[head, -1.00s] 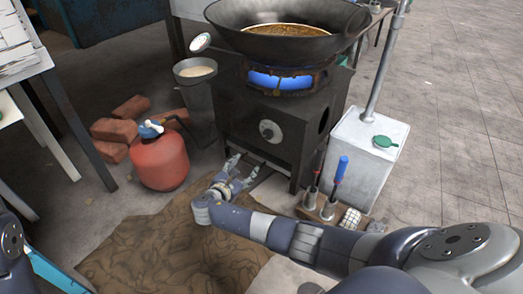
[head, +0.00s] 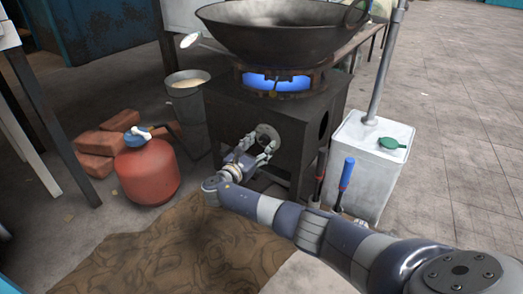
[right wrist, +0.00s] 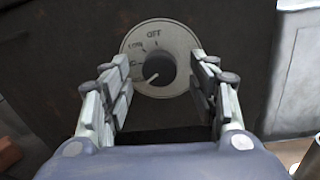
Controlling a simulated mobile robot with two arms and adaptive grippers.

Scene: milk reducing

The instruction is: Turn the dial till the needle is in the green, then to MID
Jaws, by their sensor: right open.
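The dial (head: 268,132) is a pale round plate with a dark knob on the front of the black stove (head: 226,118). In the right wrist view the dial (right wrist: 161,67) reads OFF at the top and LOW at upper left; a label at the left is partly hidden. The knob's white mark points to the lower left. My right gripper (head: 258,147) is open in front of the dial, its fingers on either side of the knob; contact cannot be told. A small white round gauge (head: 190,40) sticks out beside the wok (head: 285,35); its needle is not readable. My left gripper is out of view.
Blue flame (head: 278,82) burns under the wok.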

